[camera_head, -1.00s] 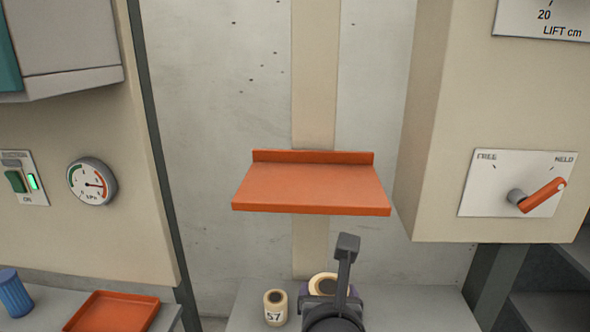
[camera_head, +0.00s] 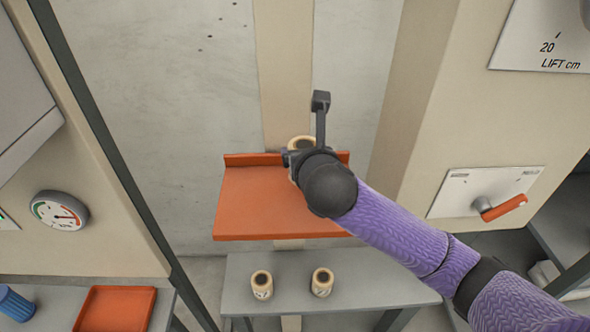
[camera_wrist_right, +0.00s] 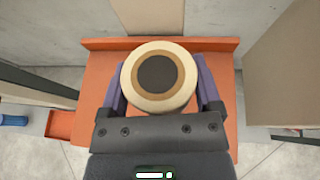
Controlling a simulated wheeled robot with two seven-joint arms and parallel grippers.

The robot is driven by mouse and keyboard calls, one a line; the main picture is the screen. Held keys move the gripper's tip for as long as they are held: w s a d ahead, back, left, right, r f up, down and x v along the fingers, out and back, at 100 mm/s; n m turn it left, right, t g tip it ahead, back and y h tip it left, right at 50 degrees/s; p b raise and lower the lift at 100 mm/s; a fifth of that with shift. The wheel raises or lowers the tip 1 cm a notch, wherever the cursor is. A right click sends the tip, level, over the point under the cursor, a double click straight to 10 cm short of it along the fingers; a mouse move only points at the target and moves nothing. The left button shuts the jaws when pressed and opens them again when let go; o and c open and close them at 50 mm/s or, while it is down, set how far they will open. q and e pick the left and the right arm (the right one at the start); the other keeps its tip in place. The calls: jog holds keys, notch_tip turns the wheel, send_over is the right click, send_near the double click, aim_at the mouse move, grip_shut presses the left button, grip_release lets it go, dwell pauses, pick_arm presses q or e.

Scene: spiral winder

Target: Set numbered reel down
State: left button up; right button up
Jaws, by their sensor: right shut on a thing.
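My right gripper (camera_head: 302,158) is shut on a cream reel (camera_head: 301,142), which is partly hidden by the gripper and wrist in the head view. In the right wrist view the reel (camera_wrist_right: 158,78) shows its round end with a brown ring and dark core, between the two purple fingers. The reel is over the orange shelf (camera_head: 258,212), near its back lip; I cannot tell whether it touches the shelf. No number on the held reel is visible. My left gripper is not in view.
Two more reels stand upright on the grey lower bench, one at left (camera_head: 261,285) and one at right (camera_head: 322,282). An orange tray (camera_head: 115,309) and a blue ribbed cylinder (camera_head: 14,304) are at lower left. An orange-handled lever (camera_head: 503,208) is on the right cabinet.

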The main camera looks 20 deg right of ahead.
notch_tip(320, 180, down, 5)
jog(key=shift+s, duration=0.15)
jog(key=shift+f, duration=0.2)
jog(key=shift+r, duration=0.1)
jog(key=o, duration=1.1)
jog(key=shift+r, duration=0.1)
jog(key=v, duration=1.2)
